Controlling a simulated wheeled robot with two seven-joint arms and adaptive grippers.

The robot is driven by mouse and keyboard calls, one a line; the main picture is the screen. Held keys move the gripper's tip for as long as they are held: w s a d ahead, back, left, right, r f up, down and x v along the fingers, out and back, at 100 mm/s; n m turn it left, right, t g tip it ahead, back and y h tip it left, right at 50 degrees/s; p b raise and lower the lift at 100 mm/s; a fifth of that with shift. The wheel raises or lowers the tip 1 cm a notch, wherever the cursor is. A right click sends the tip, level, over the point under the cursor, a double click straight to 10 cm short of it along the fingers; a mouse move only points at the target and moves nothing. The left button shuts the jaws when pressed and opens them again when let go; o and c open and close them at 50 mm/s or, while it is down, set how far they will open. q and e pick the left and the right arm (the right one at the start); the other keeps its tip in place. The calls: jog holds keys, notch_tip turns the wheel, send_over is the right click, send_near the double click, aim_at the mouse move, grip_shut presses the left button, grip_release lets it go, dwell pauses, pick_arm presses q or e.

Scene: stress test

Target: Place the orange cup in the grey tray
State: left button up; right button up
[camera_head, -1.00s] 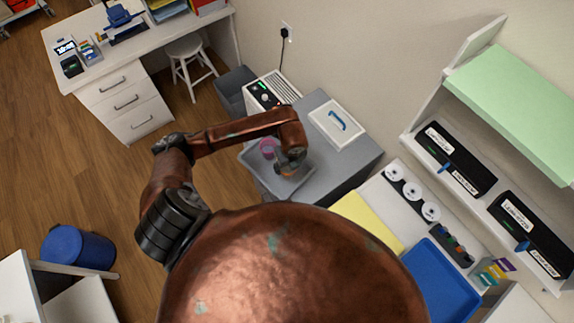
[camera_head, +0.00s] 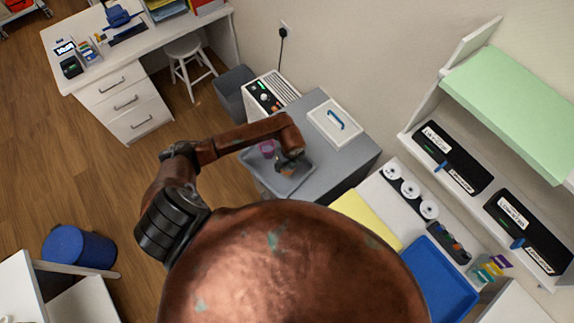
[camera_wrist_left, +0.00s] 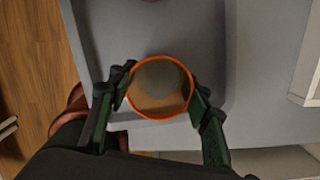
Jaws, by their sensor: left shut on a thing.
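The orange cup (camera_wrist_left: 160,88) shows in the left wrist view from above, its round orange rim between my fingers. My left gripper (camera_wrist_left: 160,98) is shut on this cup, one finger on each side. In the head view my left gripper (camera_head: 288,167) is over the grey tray (camera_head: 252,169), near its right side; the cup is mostly hidden there. In the wrist view the tray (camera_wrist_left: 200,30) lies beneath the cup, towards its near end. I cannot tell whether the cup's base touches it. My right gripper is not in view.
A small pink round thing (camera_head: 267,147) shows at the tray's far part. A white box with a blue handle (camera_head: 335,122) stands behind on the grey cabinet top. A white machine (camera_head: 270,93) stands beyond. A blue tray (camera_head: 437,285) and yellow sheet (camera_head: 368,218) lie right.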

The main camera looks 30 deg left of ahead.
pick_arm(q)
jog(key=o, duration=1.3)
jog(key=shift+f, duration=0.1)
jog(key=shift+r, duration=0.25)
jog(key=r, duration=0.4)
jog(key=d+r, duration=0.1)
jog(key=r, duration=0.2)
jog(key=s+r+b, duration=0.1)
jog(key=r, duration=0.3)
jog(key=shift+d+r, duration=0.2)
jog(key=shift+r, duration=0.15)
